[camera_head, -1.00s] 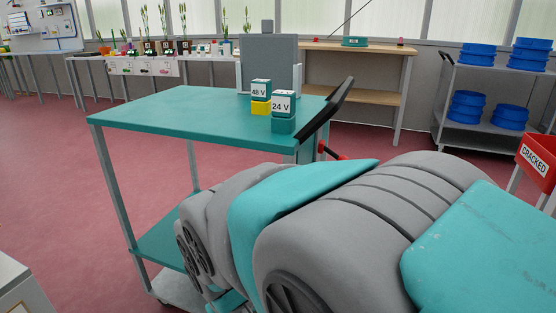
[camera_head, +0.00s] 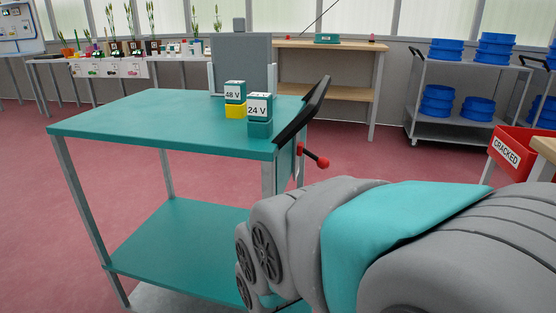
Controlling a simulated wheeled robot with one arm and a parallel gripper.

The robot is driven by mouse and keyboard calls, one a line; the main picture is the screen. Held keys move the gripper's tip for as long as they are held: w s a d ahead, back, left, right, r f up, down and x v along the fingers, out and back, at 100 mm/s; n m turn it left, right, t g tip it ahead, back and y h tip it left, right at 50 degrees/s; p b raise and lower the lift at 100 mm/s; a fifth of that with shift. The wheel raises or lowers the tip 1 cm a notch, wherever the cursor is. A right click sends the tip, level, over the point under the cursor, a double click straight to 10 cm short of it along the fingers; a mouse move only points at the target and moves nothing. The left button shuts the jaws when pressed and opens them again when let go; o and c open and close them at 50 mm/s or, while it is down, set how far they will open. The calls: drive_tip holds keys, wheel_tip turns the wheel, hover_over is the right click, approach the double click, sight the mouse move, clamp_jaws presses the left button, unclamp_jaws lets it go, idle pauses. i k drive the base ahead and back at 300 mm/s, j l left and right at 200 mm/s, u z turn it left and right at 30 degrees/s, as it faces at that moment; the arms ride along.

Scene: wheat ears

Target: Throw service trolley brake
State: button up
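The teal service trolley (camera_head: 150,125) stands at centre left, with a flat top, a lower shelf (camera_head: 175,240) and grey legs. A black push handle (camera_head: 306,108) slants up at its right end. Below the handle, a short lever with a red ball knob (camera_head: 323,162) sticks out to the right from a plate on the trolley's end; I take it as the brake lever. My grey and teal arm fills the lower right, below the lever and apart from it in the picture. My gripper cannot be made out.
On the trolley top stand a 48 V block (camera_head: 235,92) on a yellow base and a 24 V block (camera_head: 259,106). A red CRACKED bin (camera_head: 510,150) is at right. A rack with blue tubs (camera_head: 437,100) stands behind. Red floor left of the trolley is clear.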

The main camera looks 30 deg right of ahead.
sight(322, 162)
drive_tip(key=l+z, duration=0.15)
drive_tip(key=z, duration=0.8)
